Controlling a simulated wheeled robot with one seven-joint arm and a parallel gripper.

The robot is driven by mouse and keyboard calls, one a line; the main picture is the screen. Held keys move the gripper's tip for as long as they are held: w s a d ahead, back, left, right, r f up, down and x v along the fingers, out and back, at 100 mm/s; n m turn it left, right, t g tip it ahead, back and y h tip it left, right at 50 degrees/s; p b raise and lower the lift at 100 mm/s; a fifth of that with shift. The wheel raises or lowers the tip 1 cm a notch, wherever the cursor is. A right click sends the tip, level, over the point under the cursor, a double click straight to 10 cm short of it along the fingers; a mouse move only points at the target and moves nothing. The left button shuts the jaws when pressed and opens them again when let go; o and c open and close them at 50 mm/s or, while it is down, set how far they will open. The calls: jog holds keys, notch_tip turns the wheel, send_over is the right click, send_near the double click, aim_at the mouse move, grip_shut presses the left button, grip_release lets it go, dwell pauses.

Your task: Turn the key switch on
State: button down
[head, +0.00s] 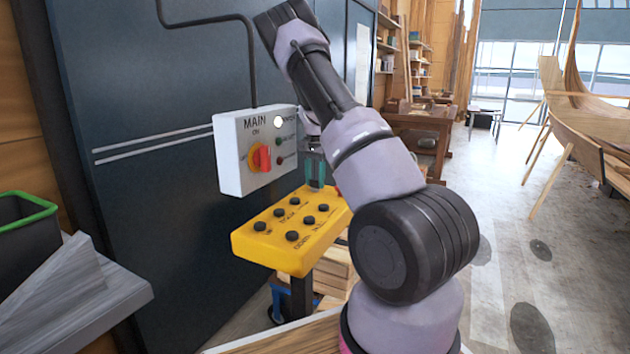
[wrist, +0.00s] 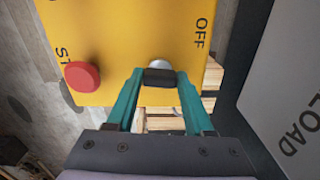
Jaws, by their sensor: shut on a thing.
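The key switch (wrist: 159,70) is on the yellow control panel (head: 268,252), with a silver barrel and a dark key head. In the wrist view the word OFF stands to its right on the panel (wrist: 120,30). My gripper (wrist: 160,78) has its teal fingers on both sides of the key head and is shut on it. In the head view my gripper (head: 316,170) reaches down at the panel's far end. The key switch is hidden there behind my gripper and arm.
A red button (wrist: 82,76) stands left of the key in the wrist view. Several black buttons (head: 292,236) cover the panel's near part. A white box (head: 229,163) marked MAIN, with a red rotary switch (head: 261,158), hangs close above. Wooden slats (wrist: 210,85) lie below.

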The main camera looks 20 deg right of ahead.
jog(key=m, duration=0.4)
jog(key=shift+m, duration=0.4)
dwell(0.4)
jog(key=shift+c, duration=1.4)
grip_release()
jog(key=shift+r, duration=0.1)
notch_tip(320, 180, up, 11)
jog(key=shift+f, duration=0.2)
